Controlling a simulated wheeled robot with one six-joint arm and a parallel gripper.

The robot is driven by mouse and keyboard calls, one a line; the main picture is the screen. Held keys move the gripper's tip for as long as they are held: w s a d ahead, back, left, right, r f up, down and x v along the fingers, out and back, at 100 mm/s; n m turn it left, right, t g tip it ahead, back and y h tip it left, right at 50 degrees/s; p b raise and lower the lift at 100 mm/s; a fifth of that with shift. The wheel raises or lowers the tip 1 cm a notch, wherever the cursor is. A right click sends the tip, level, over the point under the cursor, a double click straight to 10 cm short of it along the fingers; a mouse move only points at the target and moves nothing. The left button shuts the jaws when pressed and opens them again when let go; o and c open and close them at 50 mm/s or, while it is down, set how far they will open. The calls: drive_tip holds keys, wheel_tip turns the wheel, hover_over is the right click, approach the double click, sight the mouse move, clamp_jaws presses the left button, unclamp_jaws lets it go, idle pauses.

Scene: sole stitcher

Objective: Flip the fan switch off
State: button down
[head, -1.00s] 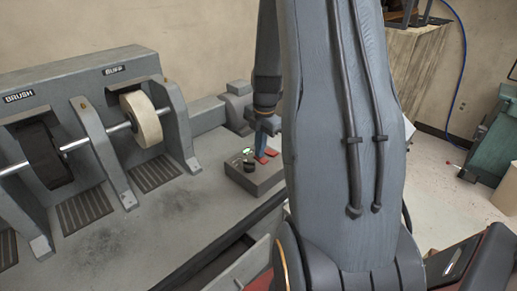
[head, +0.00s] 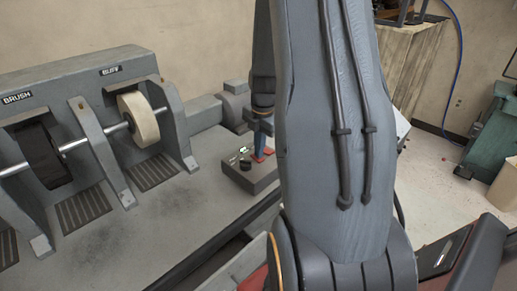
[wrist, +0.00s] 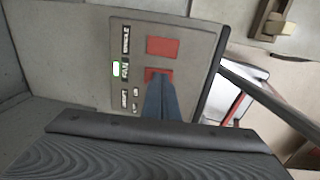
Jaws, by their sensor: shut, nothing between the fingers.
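The grey control box (head: 262,186) stands on the machine bed, with a black knob and red switches on top. In the wrist view its panel (wrist: 187,32) has two red switches beside printed labels. The fan switch (wrist: 150,73) lines up with the FAN label (wrist: 125,70) and a lit green lamp (wrist: 116,69). The other red switch (wrist: 163,46) is fully visible. My gripper (wrist: 158,82) is shut and empty, its blue fingertips over the fan switch and hiding part of it. I cannot tell whether they touch. It also shows above the box in the head view (head: 259,155).
The brush wheel (head: 38,155) and pale buff wheel (head: 138,120) sit on a shaft to the left, between grey brackets. A wooden cabinet (head: 408,60) and a green machine (head: 490,140) stand at the right. My arm hides the middle of the head view.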

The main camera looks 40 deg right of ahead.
sight(263, 160)
drive_tip(key=shift+r, duration=0.1)
drive_tip(key=shift+r+p, duration=0.3)
drive_tip(key=shift+p, duration=0.05)
wheel_tip(263, 160, up, 13)
drive_tip(key=s, duration=0.1)
drive_tip(key=shift+s, duration=0.35)
drive_tip(key=shift+d, duration=0.1)
drive_tip(key=s+a+f+m, duration=0.1)
drive_tip(key=s+a+m, duration=0.2)
drive_tip(key=a+m, duration=0.3)
drive_tip(key=s+a+f+m, duration=0.2)
drive_tip(key=a+m, duration=0.4)
drive_tip(key=a, duration=0.5)
drive_tip(key=s+a+f+m, duration=0.2)
drive_tip(key=s+a+m, duration=0.3)
drive_tip(key=a+m, duration=0.2)
drive_tip(key=shift+a+f, duration=0.25)
drive_tip(key=shift+a, duration=0.9)
